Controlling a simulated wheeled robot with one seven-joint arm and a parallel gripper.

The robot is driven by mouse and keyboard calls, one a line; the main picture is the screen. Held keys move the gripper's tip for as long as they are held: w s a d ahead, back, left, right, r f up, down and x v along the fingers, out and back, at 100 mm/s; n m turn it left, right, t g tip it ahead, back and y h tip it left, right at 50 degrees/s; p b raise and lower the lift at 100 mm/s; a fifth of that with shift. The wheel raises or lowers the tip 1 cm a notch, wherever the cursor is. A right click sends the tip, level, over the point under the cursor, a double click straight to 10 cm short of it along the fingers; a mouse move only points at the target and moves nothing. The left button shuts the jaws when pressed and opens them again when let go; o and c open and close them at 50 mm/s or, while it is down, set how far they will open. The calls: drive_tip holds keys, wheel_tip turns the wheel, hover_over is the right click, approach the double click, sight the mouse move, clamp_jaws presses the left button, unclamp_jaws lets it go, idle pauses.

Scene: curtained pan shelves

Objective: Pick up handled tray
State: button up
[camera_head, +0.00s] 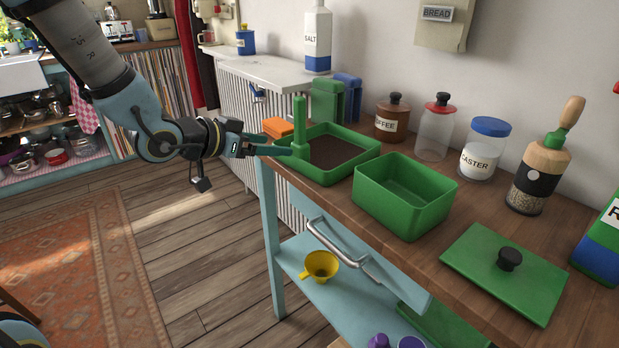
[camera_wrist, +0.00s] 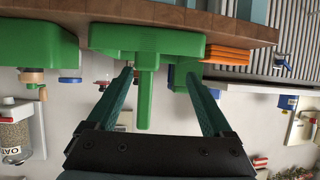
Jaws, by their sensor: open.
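The handled tray (camera_head: 350,173) is a green, shallow, square tray with dark brown contents, on the wooden worktop. Its green upright handle (camera_head: 300,125) rises at the tray's near left side. My gripper (camera_head: 284,148) is open and level, reaching in from the left, with its fingertips close to the lower part of the handle. In the wrist view, which is upside down, the handle (camera_wrist: 147,95) appears between the two fingers of my gripper (camera_wrist: 160,74), nearer the left one. I cannot tell whether a finger touches it.
A deep green box (camera_head: 405,197) stands right of the tray, with a green lid (camera_head: 506,272) beyond it. An orange item (camera_head: 278,127) and green and blue containers (camera_head: 327,102) sit behind. Jars line the wall. A yellow funnel (camera_head: 321,265) lies on the shelf below.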

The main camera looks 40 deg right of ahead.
sight(294, 146)
drive_tip(key=shift+s+d+f+m+g+h, duration=0.1)
drive_tip(key=shift+s+d+m+g+h, duration=0.25)
drive_tip(key=shift+s+d, duration=0.55)
drive_tip(key=x, duration=0.3)
drive_tip(key=shift+w+d+f, duration=0.1)
drive_tip(key=shift+w+d, duration=0.05)
drive_tip(key=shift+d, duration=0.1)
drive_tip(key=shift+p+x, duration=1.05)
drive_tip(key=shift+x, duration=1.9)
drive_tip(key=shift+c, duration=0.3)
clamp_jaws()
